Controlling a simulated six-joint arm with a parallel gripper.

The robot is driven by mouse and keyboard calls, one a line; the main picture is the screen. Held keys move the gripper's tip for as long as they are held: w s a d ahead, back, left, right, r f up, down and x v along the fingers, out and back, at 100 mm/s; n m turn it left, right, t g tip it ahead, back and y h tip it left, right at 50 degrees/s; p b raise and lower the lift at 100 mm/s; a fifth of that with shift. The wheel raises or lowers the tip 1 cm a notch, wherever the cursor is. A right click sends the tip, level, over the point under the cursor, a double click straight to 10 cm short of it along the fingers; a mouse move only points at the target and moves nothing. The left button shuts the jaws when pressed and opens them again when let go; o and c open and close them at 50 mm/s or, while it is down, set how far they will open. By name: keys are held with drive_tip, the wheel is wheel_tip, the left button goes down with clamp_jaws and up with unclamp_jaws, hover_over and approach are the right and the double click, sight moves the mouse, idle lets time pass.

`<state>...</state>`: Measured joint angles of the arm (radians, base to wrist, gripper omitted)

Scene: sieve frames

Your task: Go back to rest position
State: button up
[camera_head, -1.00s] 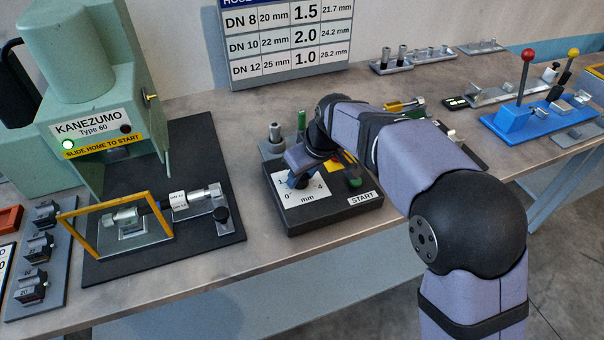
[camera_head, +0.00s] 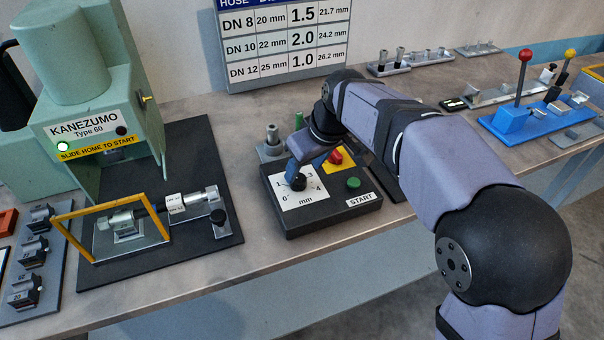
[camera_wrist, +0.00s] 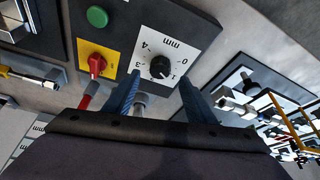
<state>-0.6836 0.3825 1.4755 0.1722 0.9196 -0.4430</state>
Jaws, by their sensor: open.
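My gripper (camera_head: 296,176) is over the black control box (camera_head: 330,216), with its blue fingers at the dial plate. In the wrist view my gripper (camera_wrist: 158,88) is open, its two fingers apart on either side of the black dial knob (camera_wrist: 160,67), with nothing held between them. The knob (camera_head: 298,182) shows on the white mm scale in the head view. The red switch (camera_head: 335,157) on its yellow plate and the green START button (camera_head: 353,183) are on the same box. Whether a finger touches the knob I cannot tell.
The green KANEZUMO machine (camera_head: 85,120) stands at left, with a yellow frame (camera_head: 75,240) and a hose assembly (camera_head: 172,204) before it. A blue fixture with a red-knobbed lever (camera_head: 524,56) is at right. A hose chart (camera_head: 286,45) stands behind.

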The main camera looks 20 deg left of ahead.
drive_tip(key=shift+v, duration=0.95)
drive_tip(key=d+f+m+h+p, duration=0.1)
drive_tip(key=d+f+m+h, duration=0.2)
drive_tip(key=d, duration=1)
drive_tip(key=s+d+f+m+g+p, duration=0.1)
drive_tip(key=s+d+f+m, duration=0.3)
drive_tip(key=s+d, duration=0.4)
drive_tip(key=s+d+f+m+g+h+p, duration=0.1)
drive_tip(key=s+d+f+m, duration=0.4)
drive_tip(key=s+d, duration=0.4)
drive_tip(key=d, duration=0.6)
drive_tip(key=shift+w+a, duration=0.15)
drive_tip(key=shift+c, duration=0.5)
